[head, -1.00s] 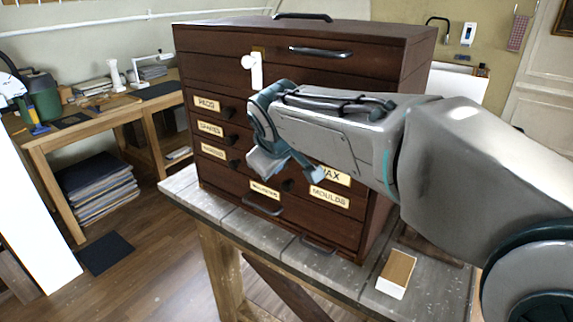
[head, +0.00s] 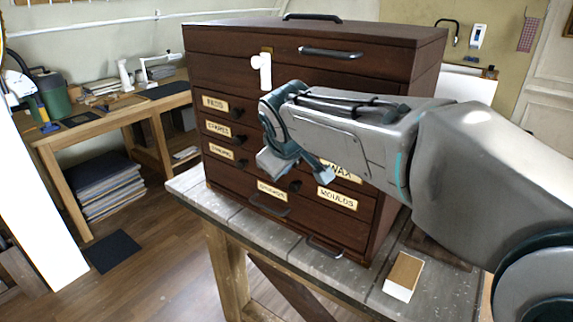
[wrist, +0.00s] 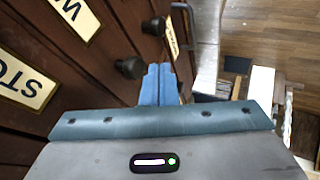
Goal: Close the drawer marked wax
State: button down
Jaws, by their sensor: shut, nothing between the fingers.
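The dark wooden cabinet (head: 225,70) stands on a workbench, with several labelled drawers on its front. The wax label (head: 343,172) is partly covered by my gripper (head: 322,174), and most of that drawer's front is hidden behind my arm, so I cannot tell how far it stands out. The moulds label (head: 337,198) is just below. My gripper is shut and empty, close in front of the cabinet. In the wrist view my closed fingers (wrist: 159,85) are close to a dark round knob (wrist: 130,68); contact is not clear. A label starting with W (wrist: 75,12) is cut off there.
A wood-and-white block (head: 403,276) lies on the workbench (head: 205,196) at the cabinet's right. A white piece (head: 261,72) hangs on the upper front. Bar handles (head: 325,248) stick out low down. Open floor lies left of the bench.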

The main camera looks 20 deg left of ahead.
jog(key=s+a+f+v, duration=0.1)
jog(key=s+v, duration=0.1)
jog(key=v, duration=0.9)
jog(key=d+f+m+g+h, duration=0.1)
jog(key=d+f+m, duration=0.3)
jog(key=d, duration=0.5)
jog(key=d+f+m+g+h, duration=0.1)
jog(key=d+f+m+h, duration=0.1)
jog(key=d+f, duration=0.6)
jog(key=s+d+f+m+g, duration=0.2)
jog(key=s+d+f+m, duration=0.5)
jog(key=s+d+f, duration=0.4)
jog(key=d, duration=0.3)
jog(key=shift+s+d+b, duration=0.2)
jog(key=shift+s+b, duration=0.1)
